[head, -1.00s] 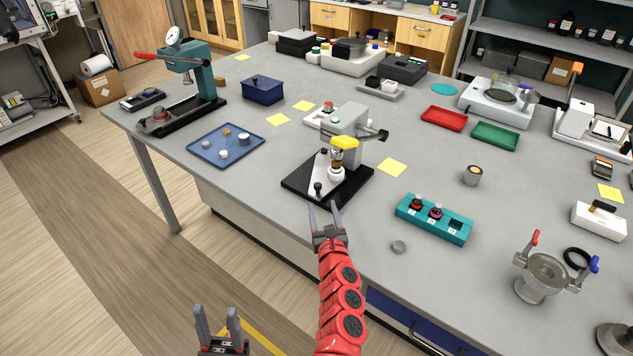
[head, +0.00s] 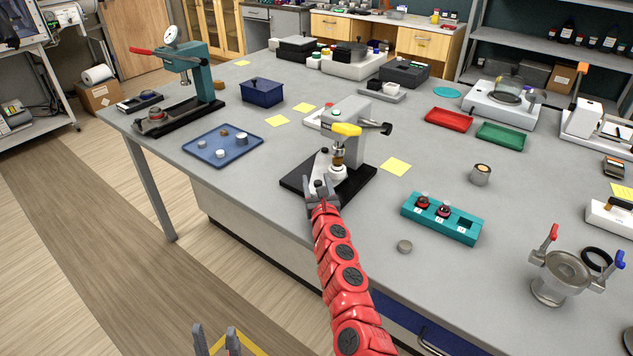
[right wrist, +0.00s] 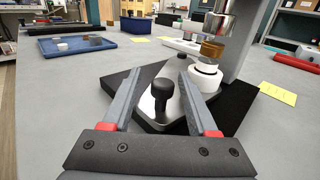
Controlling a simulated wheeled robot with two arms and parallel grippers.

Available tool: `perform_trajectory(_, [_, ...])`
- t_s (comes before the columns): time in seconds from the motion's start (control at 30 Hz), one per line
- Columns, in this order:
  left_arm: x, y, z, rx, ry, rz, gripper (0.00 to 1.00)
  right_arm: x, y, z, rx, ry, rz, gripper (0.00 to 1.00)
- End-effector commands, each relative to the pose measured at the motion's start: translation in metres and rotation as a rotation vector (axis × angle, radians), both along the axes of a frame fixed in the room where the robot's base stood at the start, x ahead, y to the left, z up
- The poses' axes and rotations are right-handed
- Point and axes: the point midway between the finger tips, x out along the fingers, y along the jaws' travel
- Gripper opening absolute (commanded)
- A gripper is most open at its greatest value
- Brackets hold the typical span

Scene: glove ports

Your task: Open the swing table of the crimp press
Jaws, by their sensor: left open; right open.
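The crimp press (head: 348,130) is a small grey press with a yellow handle end on a black base (head: 360,183). Its swing table (head: 322,165) is a light metal plate above the base. It carries a black knob at its near end and a white round nest (head: 337,174) under the press head. My right gripper (head: 319,183) is open at the table's near end. In the right wrist view the black knob (right wrist: 162,92) stands between its two fingers, with gaps visible on both sides. My left gripper (head: 216,335) is open and empty, low at the bottom edge, away from the bench.
A blue tray (head: 245,155) with small parts lies left of the press. Yellow notes lie around the press. The bench front edge is close below it.

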Motion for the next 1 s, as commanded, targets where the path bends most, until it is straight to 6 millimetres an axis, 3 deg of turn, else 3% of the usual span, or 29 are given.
perform_trajectory(0.23, [0.000, 0.000, -0.009, 0.000, 0.000, 0.000, 0.50, 0.014, 0.001, 0.001, 0.002, -0.003, -0.004, 0.59])
perform_trajectory(0.63, [0.000, 0.000, -0.009, 0.000, 0.000, 0.000, 0.50, 0.018, 0.000, 0.003, 0.004, -0.002, -0.008, 0.59])
perform_trajectory(0.97, [0.000, 0.000, -0.009, 0.000, 0.000, 0.000, 0.50, 0.018, 0.000, 0.003, 0.004, -0.002, -0.007, 0.01])
perform_trajectory(1.0, [0.000, 0.000, -0.009, 0.000, 0.000, 0.000, 0.50, 0.018, 0.000, 0.003, 0.004, -0.002, -0.007, 0.00])
